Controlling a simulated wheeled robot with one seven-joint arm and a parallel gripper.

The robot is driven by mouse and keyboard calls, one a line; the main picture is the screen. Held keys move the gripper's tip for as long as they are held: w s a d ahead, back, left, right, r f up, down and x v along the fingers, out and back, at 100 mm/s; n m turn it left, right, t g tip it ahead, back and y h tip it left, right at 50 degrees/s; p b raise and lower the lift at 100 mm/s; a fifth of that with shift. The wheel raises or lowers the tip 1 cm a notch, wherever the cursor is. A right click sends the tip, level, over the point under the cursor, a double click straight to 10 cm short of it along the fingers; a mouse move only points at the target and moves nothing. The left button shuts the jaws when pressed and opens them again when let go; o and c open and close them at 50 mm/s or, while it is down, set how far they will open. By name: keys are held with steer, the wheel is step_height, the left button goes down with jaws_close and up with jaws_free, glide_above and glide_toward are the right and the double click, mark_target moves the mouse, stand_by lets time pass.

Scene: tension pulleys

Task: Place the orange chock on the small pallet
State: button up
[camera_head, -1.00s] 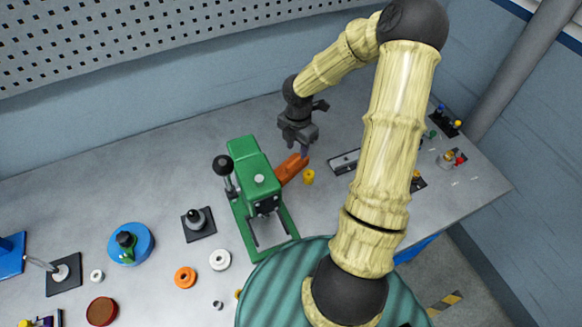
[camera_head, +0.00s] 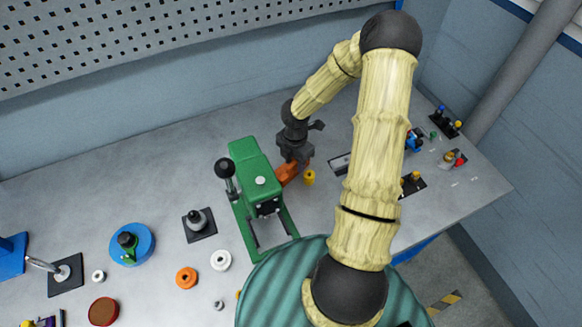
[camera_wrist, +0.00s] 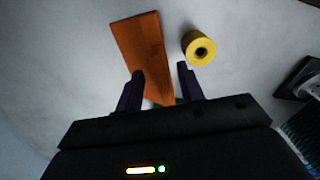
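The orange chock (camera_head: 287,173) lies on the table just right of the green press, partly hidden by my gripper (camera_head: 298,161). In the wrist view the chock (camera_wrist: 140,48) is a long orange wedge, its narrow end reaching between the fingers. My gripper (camera_wrist: 160,70) is open, with two dark fingers apart around that narrow end. I cannot tell whether either finger touches it. I cannot make out with certainty which thing is the small pallet.
A yellow spool (camera_head: 309,178) stands close beside the chock; it also shows in the wrist view (camera_wrist: 199,48). The green press (camera_head: 256,182) is left of my gripper. A grey block (camera_head: 341,163) lies to the right. Wheels and fixtures occupy the left; the back strip is clear.

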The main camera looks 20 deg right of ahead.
steer(key=shift+s+d, duration=0.1)
steer(key=shift+s, duration=0.1)
steer(key=shift+a, duration=0.2)
jaws_close()
steer(key=shift+d, duration=0.1)
steer(key=shift+r, duration=0.15)
steer(key=shift+w+r, duration=0.1)
steer(key=shift+r, duration=0.15)
step_height(320, 180, up, 9)
steer(key=shift+r, duration=0.15)
stand_by(0.4)
